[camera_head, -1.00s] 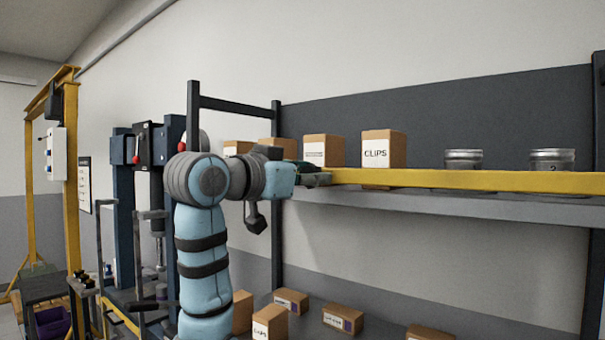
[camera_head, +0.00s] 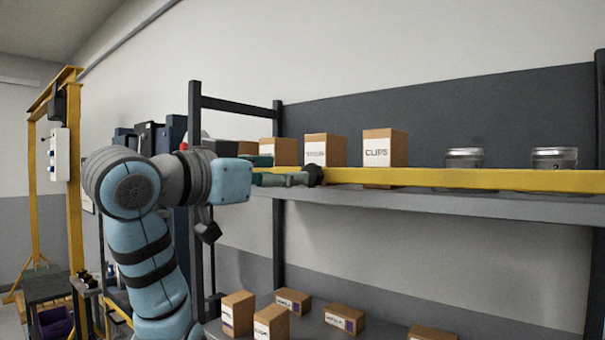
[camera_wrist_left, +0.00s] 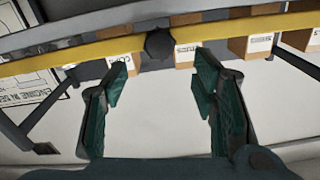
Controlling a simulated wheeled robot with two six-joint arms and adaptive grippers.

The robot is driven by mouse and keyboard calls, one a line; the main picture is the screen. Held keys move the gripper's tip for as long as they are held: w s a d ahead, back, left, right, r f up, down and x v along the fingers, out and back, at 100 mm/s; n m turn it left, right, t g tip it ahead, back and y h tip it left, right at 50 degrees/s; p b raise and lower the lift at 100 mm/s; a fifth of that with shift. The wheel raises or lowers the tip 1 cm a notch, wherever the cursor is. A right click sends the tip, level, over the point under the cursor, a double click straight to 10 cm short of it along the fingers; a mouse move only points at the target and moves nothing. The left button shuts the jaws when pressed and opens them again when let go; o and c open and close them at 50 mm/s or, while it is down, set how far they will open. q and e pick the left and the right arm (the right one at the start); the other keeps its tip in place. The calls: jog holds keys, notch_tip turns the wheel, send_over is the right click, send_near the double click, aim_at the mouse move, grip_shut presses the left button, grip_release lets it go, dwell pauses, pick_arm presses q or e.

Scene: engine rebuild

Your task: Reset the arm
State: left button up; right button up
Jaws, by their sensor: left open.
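My left arm comes in from the left in the head view. Its gripper (camera_head: 280,171) is at the left end of the upper shelf's yellow front beam (camera_head: 450,180). In the left wrist view the two dark green fingers of my left gripper (camera_wrist_left: 160,70) stand wide apart with nothing between them. A dark round knob-like thing (camera_wrist_left: 159,44) shows beyond the fingertips against the yellow beam. It also shows in the head view (camera_head: 313,175), close to the fingertips; whether they touch cannot be told. My right gripper is in neither view.
Cardboard boxes, one a CLIPS box (camera_head: 384,150), stand on the upper shelf with two metal tins (camera_head: 554,159) to the right. Several smaller boxes (camera_head: 271,322) lie on the lower shelf. A dark shelf post (camera_head: 278,240) is near the arm. A yellow gantry (camera_head: 72,180) stands far left.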

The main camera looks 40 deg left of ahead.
pick_arm(q)
jog(key=s, duration=0.3)
jog(key=shift+s+a, duration=0.1)
jog(key=shift+s, duration=0.25)
jog(key=shift+w, duration=0.15)
